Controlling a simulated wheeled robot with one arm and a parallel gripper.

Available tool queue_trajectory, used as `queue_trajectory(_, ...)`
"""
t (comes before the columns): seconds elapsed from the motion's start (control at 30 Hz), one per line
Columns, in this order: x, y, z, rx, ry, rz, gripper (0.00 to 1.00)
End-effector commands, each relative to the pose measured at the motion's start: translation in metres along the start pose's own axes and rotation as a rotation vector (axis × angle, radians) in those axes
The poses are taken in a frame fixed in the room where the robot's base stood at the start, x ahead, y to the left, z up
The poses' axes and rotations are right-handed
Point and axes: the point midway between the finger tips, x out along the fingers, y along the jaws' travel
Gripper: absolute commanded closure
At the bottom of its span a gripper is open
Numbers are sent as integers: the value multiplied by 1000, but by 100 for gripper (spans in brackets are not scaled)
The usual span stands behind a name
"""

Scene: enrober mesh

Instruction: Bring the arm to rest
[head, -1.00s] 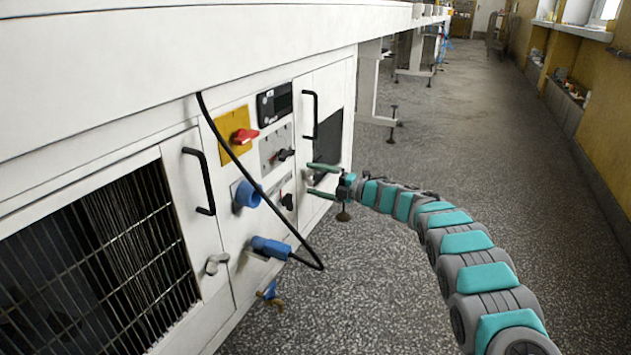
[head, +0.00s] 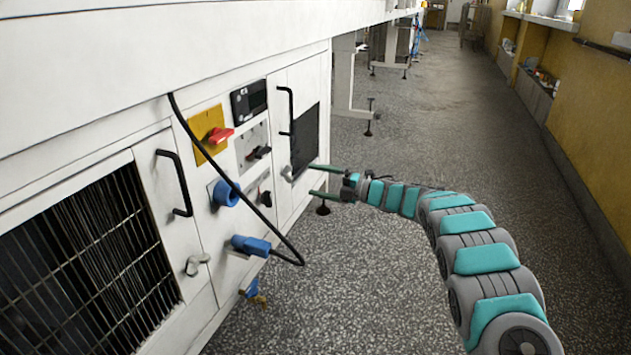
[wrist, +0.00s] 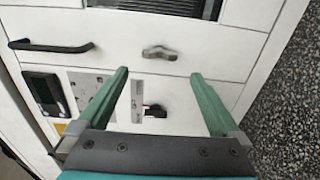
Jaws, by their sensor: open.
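My gripper (head: 322,182) is open and empty in the head view, its two green fingers pointing left toward the white machine cabinet (head: 311,75). My teal and grey arm reaches in from the lower right. In the wrist view my gripper (wrist: 158,90) shows both fingers spread apart, with the cabinet front beyond them. A grey latch handle (wrist: 160,53) shows past the fingertips, apart from them. A black switch (wrist: 155,111) shows between the fingers.
The cabinet front carries a red rotary switch (head: 219,135), a blue socket (head: 226,193), a blue plug (head: 251,245) on a black cable, and black handles (head: 176,184). Speckled floor (head: 440,110) lies open to the right, up to a yellow wall (head: 590,100).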

Motion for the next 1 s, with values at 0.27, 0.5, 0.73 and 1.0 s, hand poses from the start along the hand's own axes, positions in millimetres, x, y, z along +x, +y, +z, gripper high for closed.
queue_trajectory(0.27, -10, 21, 35, 27, -162, -40, 0)
queue_trajectory(0.5, -66, 73, 102, 127, -572, -93, 0)
queue_trajectory(0.73, -152, 116, 126, 281, -967, -93, 0)
queue_trajectory(1.0, -263, 142, 88, 535, -1382, -48, 0)
